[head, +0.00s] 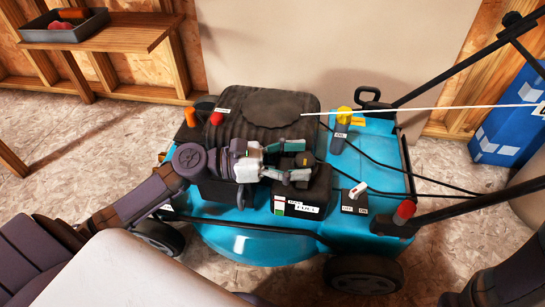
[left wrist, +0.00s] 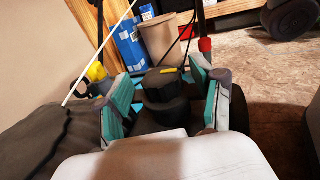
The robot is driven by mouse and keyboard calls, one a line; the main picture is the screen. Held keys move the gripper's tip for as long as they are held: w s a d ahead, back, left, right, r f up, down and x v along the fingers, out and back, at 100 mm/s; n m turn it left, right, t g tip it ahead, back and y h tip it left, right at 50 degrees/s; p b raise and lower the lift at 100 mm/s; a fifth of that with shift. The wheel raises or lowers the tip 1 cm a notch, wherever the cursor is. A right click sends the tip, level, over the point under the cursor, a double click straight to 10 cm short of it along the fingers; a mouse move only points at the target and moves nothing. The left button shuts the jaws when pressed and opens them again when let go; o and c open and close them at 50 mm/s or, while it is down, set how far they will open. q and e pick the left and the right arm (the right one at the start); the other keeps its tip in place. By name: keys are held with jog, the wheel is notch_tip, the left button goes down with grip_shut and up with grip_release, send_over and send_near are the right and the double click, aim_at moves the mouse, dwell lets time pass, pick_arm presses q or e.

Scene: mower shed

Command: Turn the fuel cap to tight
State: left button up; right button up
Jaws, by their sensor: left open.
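The fuel cap (head: 301,161) is a black knob with a yellow mark, on a black tank at the front of the teal mower (head: 260,245). In the left wrist view the cap (left wrist: 161,88) stands between the two fingers. My left gripper (head: 285,161) reaches in from the left, open, with one finger on each side of the cap. I cannot tell whether the fingers touch it. A label reading FUEL (head: 306,209), with green and red marks beside it, is on the tank below the cap. My right gripper is not in view.
The black ribbed engine cover (head: 262,118) stands just behind my gripper. A yellow oil cap (head: 344,114), a white-tipped switch (head: 358,190) and a red knob (head: 405,209) are to the right. Handle bars and cables cross the right side. A blue box (head: 510,125) stands beyond.

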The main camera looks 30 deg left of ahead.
pick_arm(q)
jog(key=v, duration=1)
jog(key=shift+s+a, duration=0.2)
jog(key=shift+a, duration=0.05)
